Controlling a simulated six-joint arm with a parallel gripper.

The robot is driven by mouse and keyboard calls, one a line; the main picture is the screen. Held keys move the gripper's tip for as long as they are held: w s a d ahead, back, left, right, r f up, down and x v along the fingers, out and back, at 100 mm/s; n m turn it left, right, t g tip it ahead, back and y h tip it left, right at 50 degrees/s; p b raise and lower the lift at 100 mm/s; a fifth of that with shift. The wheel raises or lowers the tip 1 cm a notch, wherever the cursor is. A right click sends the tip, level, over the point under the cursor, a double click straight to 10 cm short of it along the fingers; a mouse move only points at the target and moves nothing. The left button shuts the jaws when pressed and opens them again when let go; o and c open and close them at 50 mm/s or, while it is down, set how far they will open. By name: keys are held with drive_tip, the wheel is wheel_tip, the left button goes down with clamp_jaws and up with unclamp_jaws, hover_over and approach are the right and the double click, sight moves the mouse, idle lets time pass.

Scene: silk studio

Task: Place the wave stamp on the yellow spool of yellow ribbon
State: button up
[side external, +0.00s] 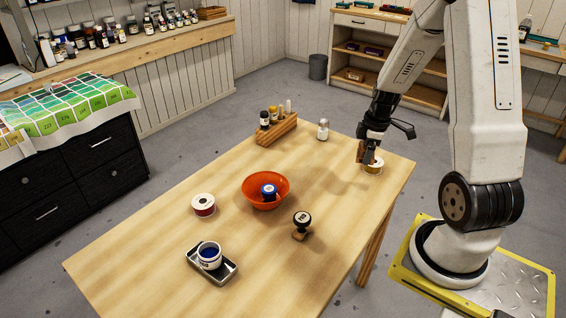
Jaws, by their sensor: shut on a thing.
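The yellow spool (373,167) of ribbon lies on the table near its far right corner, partly hidden by my gripper. My gripper (366,154) points down right over the spool. It is shut on a small brown wooden piece, which I take to be the wave stamp (360,151); its mark is too small to read. The stamp is at or just above the left part of the spool; I cannot tell whether they touch.
On the wooden table (150,250) are another stamp with a black top (301,225), an orange bowl (253,202) with a blue item (269,191), a red spool (203,206), a tray (222,276) with a blue-and-white jar (209,254), a bottle rack (277,132) and a small bottle (323,130).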

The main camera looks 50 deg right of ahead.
drive_tip(key=s+d+r+m, duration=0.1)
drive_tip(key=s+d+m, duration=0.3)
drive_tip(key=s+d, duration=0.2)
drive_tip(key=shift+s+r+h, duration=0.3)
drive_tip(key=shift+s+r, duration=0.05)
drive_tip(key=shift+s, duration=0.6)
drive_tip(key=shift+w+d, duration=0.1)
drive_tip(key=w+d+f, duration=0.8)
drive_tip(key=shift+w+d+f, duration=0.15)
drive_tip(key=shift+w+d, duration=0.1)
drive_tip(key=shift+d, duration=0.15)
drive_tip(key=shift+w+d+f, duration=0.35)
drive_tip(key=shift+d+f, duration=0.05)
drive_tip(key=shift+f, duration=0.1)
drive_tip(key=shift+f, duration=0.15)
drive_tip(key=shift+w+d+f, duration=0.1)
drive_tip(key=shift+w+f, duration=0.05)
drive_tip(key=shift+f, duration=0.05)
drive_tip(key=shift+d+f, duration=0.1)
drive_tip(key=shift+f, duration=1.4)
